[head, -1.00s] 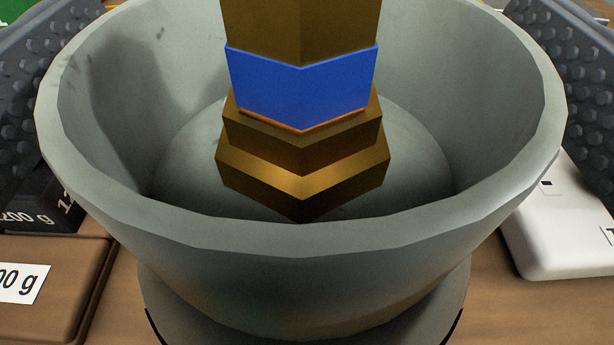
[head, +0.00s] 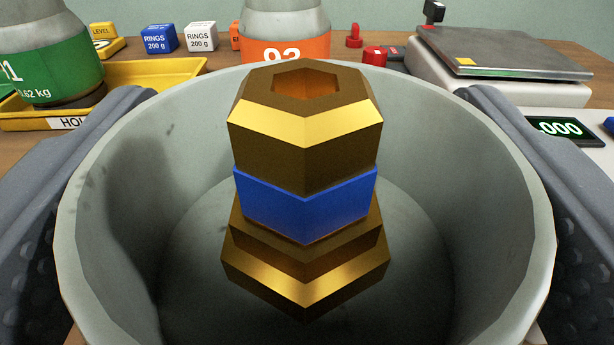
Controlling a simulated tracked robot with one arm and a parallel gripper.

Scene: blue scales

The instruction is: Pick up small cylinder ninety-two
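Small cylinder ninety-two (head: 285,22) stands behind, at the top middle, grey with an orange band reading 92. Its top is cut off, and its lower part is hidden by a large grey cup-shaped collar (head: 120,225) close in front of me. A brass hexagonal valve (head: 305,155) with a blue band stands upright in this collar. The two dark grey fingers of my gripper (head: 305,115) lie wide apart, left and right of the collar. The rim hides parts of them, so I cannot tell whether they touch it.
A cylinder with a green band (head: 50,65) stands in a yellow tray (head: 165,78) at the left. Small blue and white ring blocks (head: 200,38) stand behind it. A scale (head: 500,60) is at the back right, with red knobs (head: 375,55) beside it.

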